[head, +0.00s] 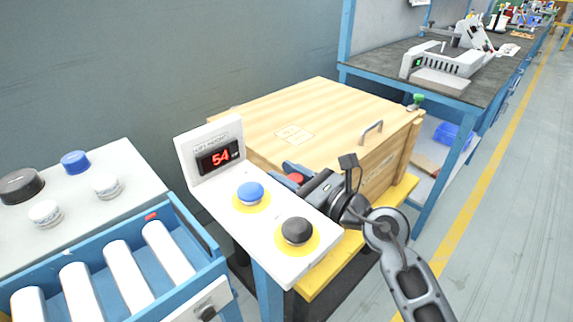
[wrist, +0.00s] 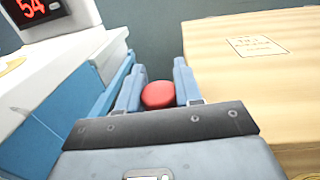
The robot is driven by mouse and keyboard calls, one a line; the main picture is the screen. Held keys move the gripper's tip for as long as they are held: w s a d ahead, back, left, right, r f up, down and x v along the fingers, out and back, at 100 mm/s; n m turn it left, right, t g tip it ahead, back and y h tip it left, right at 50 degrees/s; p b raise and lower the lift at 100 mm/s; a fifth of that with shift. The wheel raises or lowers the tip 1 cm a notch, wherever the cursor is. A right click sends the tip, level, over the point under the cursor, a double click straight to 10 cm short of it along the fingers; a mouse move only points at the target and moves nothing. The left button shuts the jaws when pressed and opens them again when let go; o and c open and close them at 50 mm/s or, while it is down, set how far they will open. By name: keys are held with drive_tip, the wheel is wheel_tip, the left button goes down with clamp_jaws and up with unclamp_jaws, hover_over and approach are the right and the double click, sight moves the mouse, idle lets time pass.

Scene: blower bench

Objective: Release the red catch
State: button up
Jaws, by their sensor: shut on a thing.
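The red catch (wrist: 158,94) is a rounded red knob, seen between my gripper's two blue fingers in the wrist view. In the head view the red catch (head: 296,178) shows as a small red patch between the fingertips, beside the wooden crate's (head: 318,105) left side. My gripper (head: 291,172) is shut on the red catch; in the wrist view the gripper (wrist: 158,85) has one finger on each side of it. The catch's base and mounting are hidden by the gripper and the control panel.
A white control panel (head: 273,222) with a blue button (head: 250,193), a black button (head: 297,231) and a display reading 54 (head: 219,158) stands close left of my gripper. A roller conveyor (head: 120,262) is at left. A green knob (head: 417,99) sits at the crate's far right corner.

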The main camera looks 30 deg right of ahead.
drive_tip(key=shift+d+r+m+t+h+p, duration=0.15)
drive_tip(key=shift+m+h+p, duration=0.35)
drive_tip(key=shift+p, duration=0.65)
drive_tip(key=shift+m+t+h+p, duration=0.25)
drive_tip(key=shift+h+p, duration=0.45)
drive_tip(key=shift+p, duration=0.45)
drive_tip(key=shift+d+r+m+t+h+p, duration=0.1)
drive_tip(key=shift+m+h+p, duration=0.45)
drive_tip(key=shift+p, duration=0.6)
drive_tip(key=h+p, duration=0.1)
drive_tip(key=p, duration=0.1)
drive_tip(key=shift+d+f+m+h+p, duration=0.1)
drive_tip(key=shift+f+m+h+p, duration=0.1)
drive_tip(key=shift+m+h+p, duration=0.2)
drive_tip(key=shift+f+m+h+p, duration=0.2)
drive_tip(key=shift+m+h+p, duration=0.15)
drive_tip(key=shift+p, duration=0.25)
